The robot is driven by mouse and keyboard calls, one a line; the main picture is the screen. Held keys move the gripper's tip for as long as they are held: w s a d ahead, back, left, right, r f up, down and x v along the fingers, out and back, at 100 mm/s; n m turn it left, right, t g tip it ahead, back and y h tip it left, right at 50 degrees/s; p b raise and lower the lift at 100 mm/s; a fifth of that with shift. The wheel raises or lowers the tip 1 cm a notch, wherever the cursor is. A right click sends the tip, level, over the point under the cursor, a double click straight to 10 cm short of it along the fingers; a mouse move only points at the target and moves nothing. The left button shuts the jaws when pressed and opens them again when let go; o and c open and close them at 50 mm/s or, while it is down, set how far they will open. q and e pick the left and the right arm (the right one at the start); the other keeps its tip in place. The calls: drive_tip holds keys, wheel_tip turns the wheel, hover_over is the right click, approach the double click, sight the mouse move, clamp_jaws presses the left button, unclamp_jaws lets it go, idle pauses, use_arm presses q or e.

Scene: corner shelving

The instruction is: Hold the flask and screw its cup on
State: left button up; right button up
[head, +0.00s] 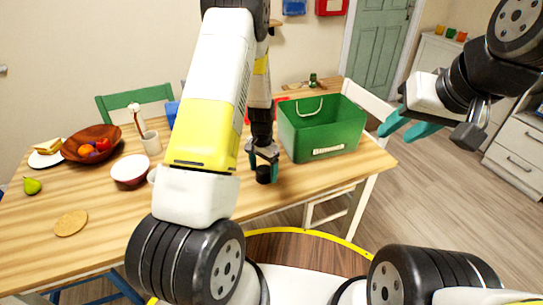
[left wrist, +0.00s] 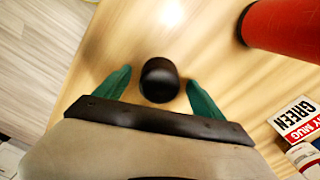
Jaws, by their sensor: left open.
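The black cup (head: 264,174) stands on the wooden table below my left gripper (head: 263,150). In the left wrist view the cup (left wrist: 159,80) is between the two teal fingers of my left gripper (left wrist: 159,84), which are open with a gap on each side. A red cylinder (left wrist: 285,25), apparently the flask, shows at the upper right of the left wrist view, cut off by the frame. In the head view the flask is not clearly seen; my left arm hides that area. My right gripper (head: 405,127) is open and empty, in the air right of the table.
A green crate (head: 322,143) stands just right of my left gripper. A printed box (left wrist: 298,118) lies near the cup in the left wrist view. A red-and-white bowl (head: 130,170), white container (head: 151,143) and fruit bowl (head: 78,150) are farther left. The front table is mostly clear.

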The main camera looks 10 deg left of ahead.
sight(263, 170)
use_arm(q)
drive_tip(key=c, duration=1.4)
drive_tip(key=shift+c, duration=0.2)
drive_tip(key=shift+r, duration=0.8)
drive_tip(key=shift+s+r, duration=0.2)
drive_tip(key=shift+r, duration=0.9)
drive_tip(key=s+r, duration=0.1)
drive_tip(key=s, duration=1.4)
drive_tip(key=shift+s+d, duration=0.3)
drive_tip(key=shift+d, duration=0.1)
drive_tip(key=shift+w+r, duration=0.1)
